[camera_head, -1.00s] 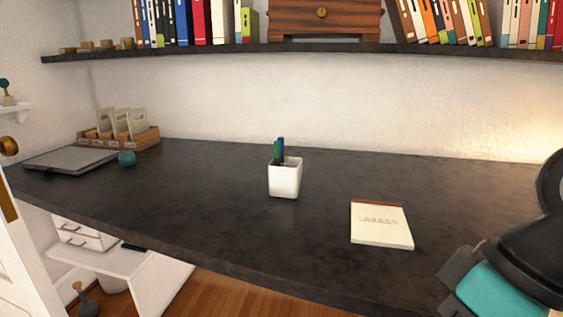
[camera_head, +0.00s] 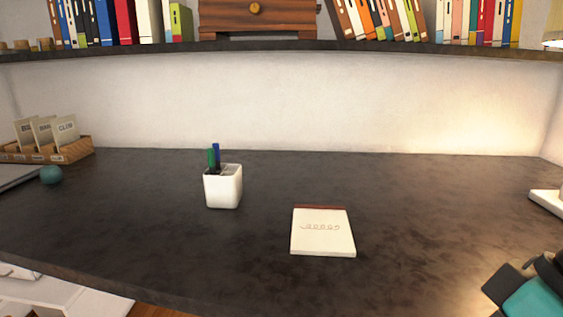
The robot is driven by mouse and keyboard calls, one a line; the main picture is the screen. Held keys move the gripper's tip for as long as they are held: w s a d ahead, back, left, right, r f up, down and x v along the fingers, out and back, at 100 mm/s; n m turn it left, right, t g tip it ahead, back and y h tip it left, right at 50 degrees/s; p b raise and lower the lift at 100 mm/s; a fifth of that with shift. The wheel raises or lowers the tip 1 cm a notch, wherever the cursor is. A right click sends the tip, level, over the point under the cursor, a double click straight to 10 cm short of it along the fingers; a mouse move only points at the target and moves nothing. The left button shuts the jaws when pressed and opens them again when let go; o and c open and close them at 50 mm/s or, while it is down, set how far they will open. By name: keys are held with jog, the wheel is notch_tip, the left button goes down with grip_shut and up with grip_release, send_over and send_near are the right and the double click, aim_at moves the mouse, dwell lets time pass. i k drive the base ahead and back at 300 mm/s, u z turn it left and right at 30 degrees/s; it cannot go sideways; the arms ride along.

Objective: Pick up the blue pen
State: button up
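The blue pen (camera_head: 216,153) stands upright in a white square cup (camera_head: 223,188) on the dark desk, left of the middle. Only its upper part shows above the rim; the rest is hidden in the cup. A green pen (camera_head: 211,159) stands just left of it, very close. A dark and teal part of my arm (camera_head: 532,293) shows at the bottom right corner, far from the cup. It is cut off by the frame, and I cannot make out the fingertips or whether my gripper is open or shut.
A white notepad (camera_head: 323,232) lies right of the cup. A file box (camera_head: 75,151) and a teal ball (camera_head: 51,174) are at the left. A shelf (camera_head: 300,46) with books overhangs the back.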

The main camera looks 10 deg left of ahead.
aim_at(216, 145)
jog(key=z, duration=2.05)
jog(key=k, duration=1.85)
jog(key=u, duration=2.3)
jog(key=i, duration=0.8)
